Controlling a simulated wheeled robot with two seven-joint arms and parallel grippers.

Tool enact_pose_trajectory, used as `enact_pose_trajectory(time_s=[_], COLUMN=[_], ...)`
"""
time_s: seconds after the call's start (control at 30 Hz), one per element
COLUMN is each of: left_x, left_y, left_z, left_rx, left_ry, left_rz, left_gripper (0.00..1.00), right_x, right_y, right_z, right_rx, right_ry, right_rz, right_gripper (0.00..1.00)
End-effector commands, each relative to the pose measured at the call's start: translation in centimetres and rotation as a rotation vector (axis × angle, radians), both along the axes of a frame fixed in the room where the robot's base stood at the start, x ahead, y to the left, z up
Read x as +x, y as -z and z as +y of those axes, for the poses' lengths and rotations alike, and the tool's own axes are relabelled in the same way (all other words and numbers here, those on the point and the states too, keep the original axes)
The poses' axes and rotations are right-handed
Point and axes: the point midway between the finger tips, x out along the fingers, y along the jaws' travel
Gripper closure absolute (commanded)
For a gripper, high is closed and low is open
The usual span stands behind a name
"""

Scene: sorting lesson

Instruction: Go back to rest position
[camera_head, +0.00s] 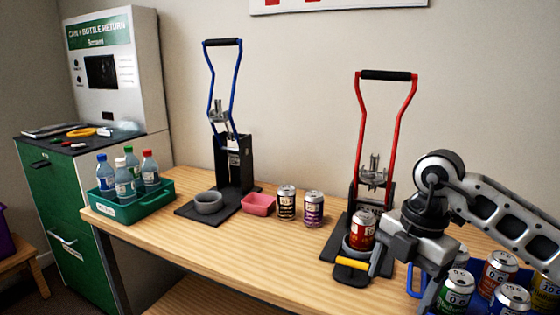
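My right gripper (400,288) hangs over the front right of the table, its arm coming in from the right. Its two fingers are spread apart with nothing seen between them. One finger is close to the red can (361,229), beside the yellow handle; I cannot tell whether it touches anything. The red can stands upright in the grey cup on the base of the red-handled press (385,110). My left gripper is not in view.
A blue crate (414,281) of cans is under my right arm. Two cans, dark (286,203) and purple (313,208), stand mid-table near a pink tray (258,205). A blue-handled press (234,165) and a green bottle crate (130,208) are left. The front middle tabletop is clear.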

Motion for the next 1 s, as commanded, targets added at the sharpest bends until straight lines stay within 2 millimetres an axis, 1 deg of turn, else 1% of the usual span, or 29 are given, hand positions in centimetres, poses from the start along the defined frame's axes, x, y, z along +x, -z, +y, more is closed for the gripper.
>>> enact_pose_trajectory(time_s=[0.03,0.1,0.17,0.27,0.37,0.4,0.47,0.5,0.53,0.6,0.63,0.67,0.7,0.73,0.77,0.83,0.87,0.9,0.93,0.97,1.0], left_x=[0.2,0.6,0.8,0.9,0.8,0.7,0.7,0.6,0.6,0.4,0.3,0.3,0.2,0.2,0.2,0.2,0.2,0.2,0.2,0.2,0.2], left_y=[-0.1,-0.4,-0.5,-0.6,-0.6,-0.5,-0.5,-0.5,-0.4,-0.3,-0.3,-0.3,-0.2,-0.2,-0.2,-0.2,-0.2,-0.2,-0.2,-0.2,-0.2], left_z=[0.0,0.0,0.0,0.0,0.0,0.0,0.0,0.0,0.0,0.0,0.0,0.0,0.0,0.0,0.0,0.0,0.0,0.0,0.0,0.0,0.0], left_rx=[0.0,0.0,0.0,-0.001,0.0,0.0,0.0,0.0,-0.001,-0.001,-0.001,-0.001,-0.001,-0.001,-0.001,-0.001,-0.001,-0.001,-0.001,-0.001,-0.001], left_ry=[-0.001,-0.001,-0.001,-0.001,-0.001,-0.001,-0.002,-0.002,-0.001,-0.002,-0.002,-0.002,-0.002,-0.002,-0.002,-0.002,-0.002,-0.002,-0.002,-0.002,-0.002], left_rz=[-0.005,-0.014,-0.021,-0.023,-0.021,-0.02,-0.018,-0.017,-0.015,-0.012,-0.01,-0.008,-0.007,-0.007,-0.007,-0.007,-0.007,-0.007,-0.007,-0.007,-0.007], left_gripper=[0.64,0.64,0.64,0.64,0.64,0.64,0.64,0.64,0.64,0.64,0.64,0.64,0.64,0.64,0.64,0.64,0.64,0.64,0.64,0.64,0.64], right_x=[-0.4,-1.0,-1.7,-3.0,-4.7,-5.7,-7.2,-8.2,-8.8,-9.5,-9.5,-9.3,-8.7,-8.1,-7.5,-5.9,-5.3,-4.7,-4.5,-4.6,-5.0], right_y=[0.8,1.6,2.2,3.1,3.6,3.7,3.3,2.7,2.1,0.2,-0.6,-1.2,-1.9,-2.1,-2.1,-0.8,0.3,2.2,4.0,6.0,8.6], right_z=[1.2,2.9,4.5,7.6,11.2,13.0,15.8,17.6,18.9,21.0,21.4,21.5,21.4,20.9,20.3,18.2,17.1,15.4,14.2,12.9,11.4], right_rx=[0.049,0.124,0.197,0.344,0.537,0.64,0.828,0.972,1.086,1.357,1.461,1.556,1.664,1.729,1.781,1.841,1.839,1.813,1.775,1.722,1.638], right_ry=[-0.038,-0.09,-0.136,-0.215,-0.291,-0.32,-0.35,-0.354,-0.343,-0.263,-0.207,-0.136,-0.021,0.077,0.184,0.467,0.597,0.77,0.902,1.03,1.177], right_rz=[0.013,0.024,0.032,0.046,0.054,0.056,0.049,0.036,0.018,-0.043,-0.078,-0.117,-0.17,-0.213,-0.256,-0.351,-0.386,-0.425,-0.447,-0.46,-0.469], right_gripper=[0.21,0.21,0.21,0.21,0.21,0.21,0.21,0.21,0.21,0.21,0.21,0.21,0.21,0.21,0.21,0.21,0.21,0.21,0.21,0.21,0.21])
